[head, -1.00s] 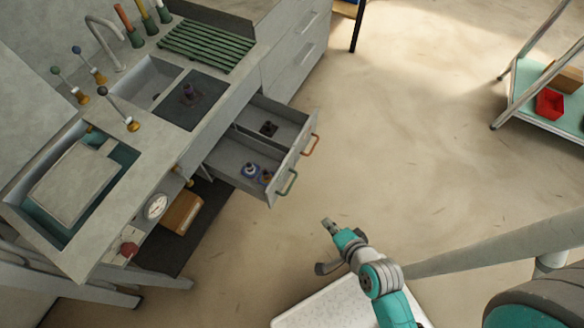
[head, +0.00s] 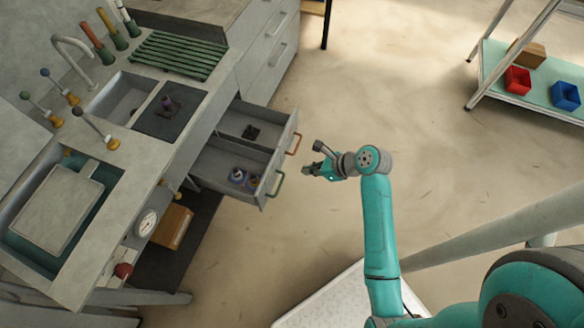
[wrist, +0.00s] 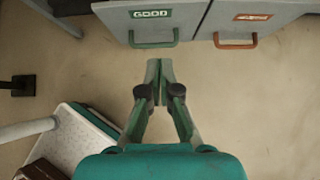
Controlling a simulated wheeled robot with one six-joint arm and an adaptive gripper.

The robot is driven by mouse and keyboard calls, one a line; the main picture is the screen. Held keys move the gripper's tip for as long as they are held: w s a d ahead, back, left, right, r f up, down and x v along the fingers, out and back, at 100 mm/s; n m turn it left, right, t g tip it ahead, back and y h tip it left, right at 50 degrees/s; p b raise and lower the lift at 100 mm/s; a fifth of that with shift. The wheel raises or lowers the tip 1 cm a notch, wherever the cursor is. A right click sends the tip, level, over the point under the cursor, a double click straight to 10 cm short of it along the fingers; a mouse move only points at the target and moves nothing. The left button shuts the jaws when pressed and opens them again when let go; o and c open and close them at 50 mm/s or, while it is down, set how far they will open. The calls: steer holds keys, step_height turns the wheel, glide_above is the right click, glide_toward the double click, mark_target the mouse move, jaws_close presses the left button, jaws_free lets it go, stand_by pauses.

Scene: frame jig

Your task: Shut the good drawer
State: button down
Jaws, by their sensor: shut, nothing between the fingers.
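The good drawer (head: 212,170) is pulled out from the bench in the head view, with a green handle (head: 275,185) on its front. A blue part and a brownish part lie inside it. In the wrist view its grey front (wrist: 190,16) carries a green "GOOD" label (wrist: 151,13) above the green handle (wrist: 153,39). My gripper (head: 307,171) is shut and empty, in front of the drawers and apart from them. In the wrist view my fingertips (wrist: 160,66) point toward the fronts, just short of the green handle and slightly right of it.
A second drawer (head: 240,125) with an orange handle (head: 294,144) stands open beside it, holding a dark part. A cardboard box (head: 172,227) sits under the bench. A shelf rack (head: 545,95) with red and blue bins is at the far right. The floor around my gripper is clear.

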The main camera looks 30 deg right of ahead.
mark_target(271, 170)
steer(key=x, duration=0.3)
steer(key=r+x, duration=0.1)
steer(key=x, duration=0.3)
steer(key=w+a+x, duration=0.1)
steer(key=x, duration=0.3)
steer(key=shift+w+a+r, duration=0.1)
steer(key=shift+w, duration=0.2)
steer(key=shift+w+a, duration=0.3)
steer(key=shift+w, duration=0.1)
steer(key=w+a, duration=0.7)
steer(key=w, duration=0.3)
steer(key=w+a, duration=0.7)
steer(key=w, duration=0.3)
steer(key=shift+a+r, duration=0.2)
steer(key=shift+a, duration=0.05)
steer(key=shift+a+r, duration=0.1)
